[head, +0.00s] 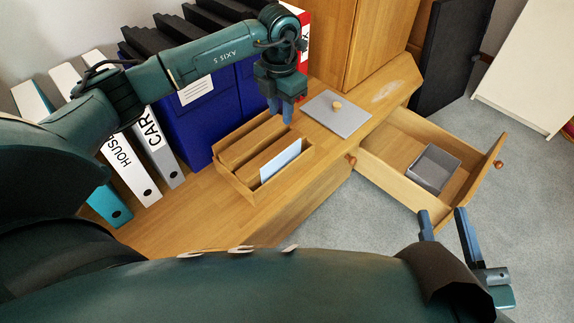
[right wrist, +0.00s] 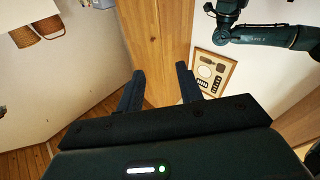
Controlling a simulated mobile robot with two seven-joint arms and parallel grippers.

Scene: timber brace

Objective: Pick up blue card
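A pale blue card (head: 281,159) stands on edge, leaning, in an open wooden box (head: 240,190) on the wooden desk top. Its lower part is hidden by the box's front wall. My left gripper (head: 280,113) points down above the far end of the box, apart from the card. Its two blue fingers show a small gap with nothing between them. My right gripper (head: 445,222) is open and empty at the lower right, in front of the drawer. Its spread fingers also show in the right wrist view (right wrist: 160,85).
White binders (head: 133,170) and blue file boxes (head: 195,130) stand behind and left of the wooden box. A grey lid with a knob (head: 340,115) lies to its right. An open drawer (head: 395,180) holding a grey tray (head: 433,169) juts out at right.

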